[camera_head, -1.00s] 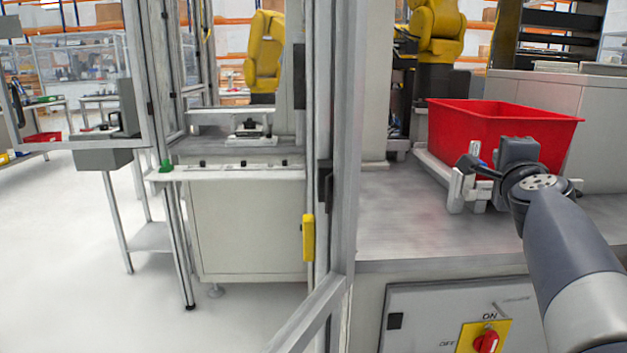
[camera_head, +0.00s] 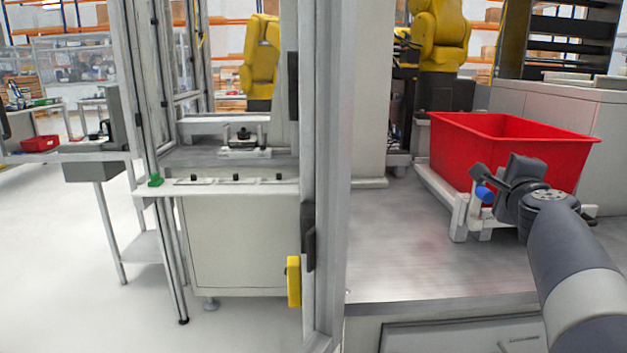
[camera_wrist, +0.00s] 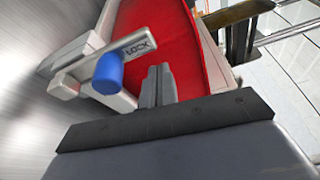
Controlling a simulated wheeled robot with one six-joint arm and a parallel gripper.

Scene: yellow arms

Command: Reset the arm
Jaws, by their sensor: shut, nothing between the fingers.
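My arm reaches in from the lower right in the head view, with my gripper (camera_head: 478,171) in front of the near left part of a red bin (camera_head: 510,150). In the wrist view my gripper (camera_wrist: 158,72) shows two grey fingers shut together, with nothing between them. A blue knob (camera_wrist: 109,70) on a light lever marked LOCK (camera_wrist: 140,44) is just left of the fingers, apart from them in the picture. The blue knob (camera_head: 485,194) also shows below the gripper in the head view.
The bin sits on a pale frame (camera_head: 459,218) on a metal worktop (camera_head: 400,245). An upright metal post (camera_head: 328,150) stands left of the worktop. A yellow robot arm (camera_head: 440,35) stands behind. Open floor (camera_head: 70,260) lies at the left.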

